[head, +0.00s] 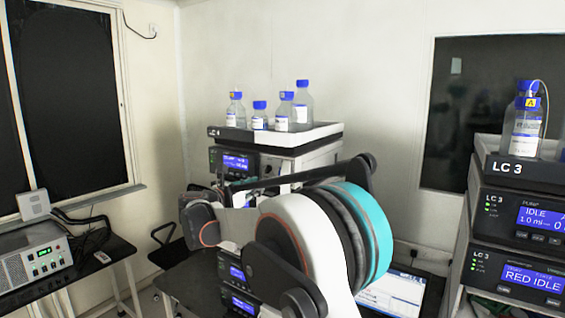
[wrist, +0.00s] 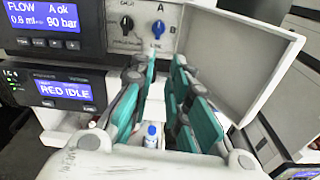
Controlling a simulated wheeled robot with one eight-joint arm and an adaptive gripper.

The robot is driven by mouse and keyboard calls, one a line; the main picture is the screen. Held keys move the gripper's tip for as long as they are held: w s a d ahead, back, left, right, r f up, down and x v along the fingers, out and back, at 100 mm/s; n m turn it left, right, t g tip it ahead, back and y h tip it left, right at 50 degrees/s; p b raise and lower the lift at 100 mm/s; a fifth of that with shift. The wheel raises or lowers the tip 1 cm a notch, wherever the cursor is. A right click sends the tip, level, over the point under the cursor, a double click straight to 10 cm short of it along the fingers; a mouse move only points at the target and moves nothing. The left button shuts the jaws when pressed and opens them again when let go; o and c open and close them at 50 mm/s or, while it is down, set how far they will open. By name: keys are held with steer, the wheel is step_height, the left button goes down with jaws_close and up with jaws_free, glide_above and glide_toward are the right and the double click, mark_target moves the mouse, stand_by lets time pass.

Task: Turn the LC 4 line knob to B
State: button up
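In the wrist view, the pale panel (wrist: 142,45) of the stack in front of me carries a blue knob (wrist: 158,29) and, left of it, a black knob (wrist: 126,24). The blue knob's pointer looks roughly upward; the small letters around it are hard to read. My gripper (wrist: 163,64) is open, its teal-padded fingers apart just below the blue knob, with nothing held between the tips. In the head view, the middle stack (head: 235,134) has an LC label whose number is too small to read. My arm hides its lower front, the knobs and the gripper there.
A white open door (wrist: 245,55) sticks out right of the knobs. A small blue-capped bottle (wrist: 151,135) shows between my fingers. Display units (wrist: 62,92) stand left. Several bottles (head: 285,112) stand atop the middle stack. The LC 3 stack (head: 520,215) is right, a laptop (head: 395,292) between.

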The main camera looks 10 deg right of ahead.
mark_target(279, 171)
steer(key=shift+n+t+h, duration=0.3)
steer(key=shift+n, duration=0.3)
steer(key=p+x, duration=0.1)
steer(key=x, duration=0.3)
steer(key=p+x, duration=0.1)
steer(key=x, duration=0.4)
steer(key=r+p+x, duration=0.1)
steer(key=x, duration=0.3)
steer(key=shift+w, duration=0.5)
jaws_close()
